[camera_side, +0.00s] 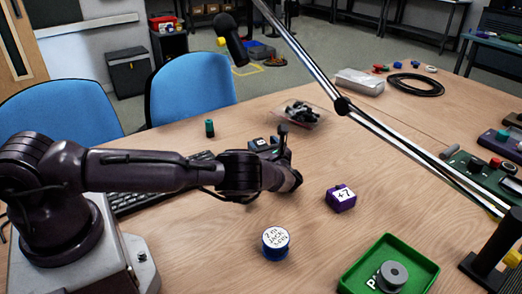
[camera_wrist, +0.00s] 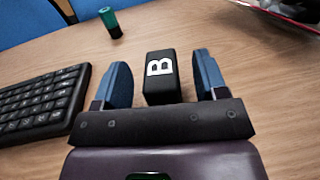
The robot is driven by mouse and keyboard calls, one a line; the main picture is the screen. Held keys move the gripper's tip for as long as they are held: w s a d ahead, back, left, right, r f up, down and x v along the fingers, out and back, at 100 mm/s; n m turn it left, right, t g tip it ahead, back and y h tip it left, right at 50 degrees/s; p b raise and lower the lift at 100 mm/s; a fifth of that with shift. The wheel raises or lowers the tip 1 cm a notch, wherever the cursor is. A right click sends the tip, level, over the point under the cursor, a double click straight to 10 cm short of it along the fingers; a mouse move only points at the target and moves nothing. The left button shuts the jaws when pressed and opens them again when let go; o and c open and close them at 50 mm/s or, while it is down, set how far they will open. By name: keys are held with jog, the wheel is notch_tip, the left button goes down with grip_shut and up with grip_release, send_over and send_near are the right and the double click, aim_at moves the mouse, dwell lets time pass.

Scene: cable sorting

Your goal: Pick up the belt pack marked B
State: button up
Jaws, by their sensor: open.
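The belt pack marked B is a small black box with a white B on its face. In the wrist view the belt pack (camera_wrist: 161,80) sits between the two blue fingers of my gripper (camera_wrist: 162,72), with a visible gap on each side. The fingers are open and do not hold it. In the side view my gripper (camera_side: 284,152) is low over the table, and a dark box with a small white label beside it appears to be the belt pack (camera_side: 258,143). The gripper partly hides that spot, and the label is too small to read there.
A keyboard (camera_wrist: 42,104) lies left of the gripper, and a green-and-black cylinder (camera_wrist: 110,22) stands beyond. A clear tray of black parts (camera_side: 302,114) lies behind. A purple +7 box (camera_side: 341,199), blue jack-lead tin (camera_side: 275,243) and green tray (camera_side: 422,270) are in front. A boom (camera_side: 342,105) crosses above.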

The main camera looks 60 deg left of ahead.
jog(key=c, duration=1.1)
